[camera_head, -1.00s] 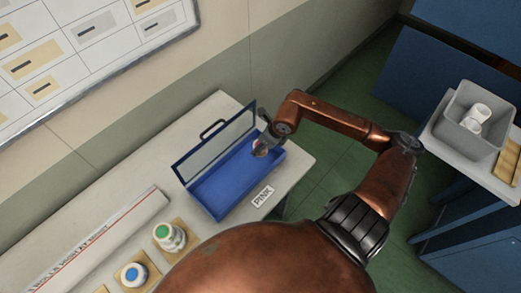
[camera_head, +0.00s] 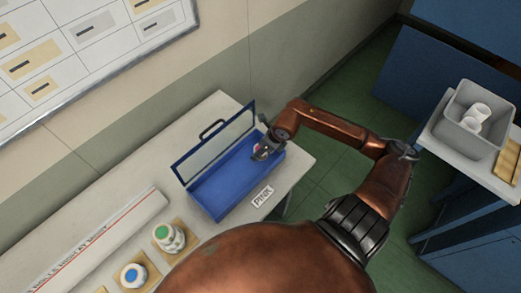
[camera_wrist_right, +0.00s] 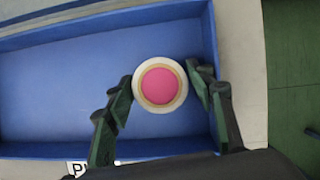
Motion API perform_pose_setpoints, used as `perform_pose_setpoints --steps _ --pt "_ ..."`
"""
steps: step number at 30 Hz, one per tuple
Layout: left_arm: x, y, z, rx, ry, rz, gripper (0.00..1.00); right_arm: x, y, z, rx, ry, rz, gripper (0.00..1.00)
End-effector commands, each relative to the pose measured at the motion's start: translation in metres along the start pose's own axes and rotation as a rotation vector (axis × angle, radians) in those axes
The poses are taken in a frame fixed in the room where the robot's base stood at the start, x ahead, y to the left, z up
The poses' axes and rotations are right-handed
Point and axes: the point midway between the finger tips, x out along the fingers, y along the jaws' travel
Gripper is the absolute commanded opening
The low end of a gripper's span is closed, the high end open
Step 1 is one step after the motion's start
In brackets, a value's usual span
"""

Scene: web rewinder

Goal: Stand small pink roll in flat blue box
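The small roll (camera_wrist_right: 160,85) has a pink end, a tan ring and a white outer layer. In the right wrist view it stands end-up between the fingers of my right gripper (camera_wrist_right: 159,82), which appear to press on both sides of it. It is near one end of the flat blue box (camera_wrist_right: 60,90). In the head view my right gripper (camera_head: 264,150) reaches into the right end of the blue box (camera_head: 222,190), mostly hiding the roll. Whether the roll touches the box floor cannot be told. My left gripper is out of view.
The box's clear lid (camera_head: 218,145) is raised along the wall side. A "PINK" label (camera_head: 262,196) lies before the box. Rolls with green (camera_head: 168,236) and blue (camera_head: 134,274) ends stand at the lower left. A grey bin (camera_head: 474,118) with white rolls stands at right.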

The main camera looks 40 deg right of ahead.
Motion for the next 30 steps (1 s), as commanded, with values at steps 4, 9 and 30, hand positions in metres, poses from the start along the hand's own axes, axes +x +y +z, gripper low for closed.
perform_pose_setpoints --steps 4,9,30 --pt "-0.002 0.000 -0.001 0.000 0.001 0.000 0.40 -0.002 0.000 0.001 0.000 0.000 0.000 0.50" --pt "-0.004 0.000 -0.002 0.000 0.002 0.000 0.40 -0.022 -0.001 0.001 -0.001 0.000 -0.004 0.50" --pt "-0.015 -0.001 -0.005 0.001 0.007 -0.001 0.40 -0.122 0.000 0.001 0.000 0.001 0.000 0.50"
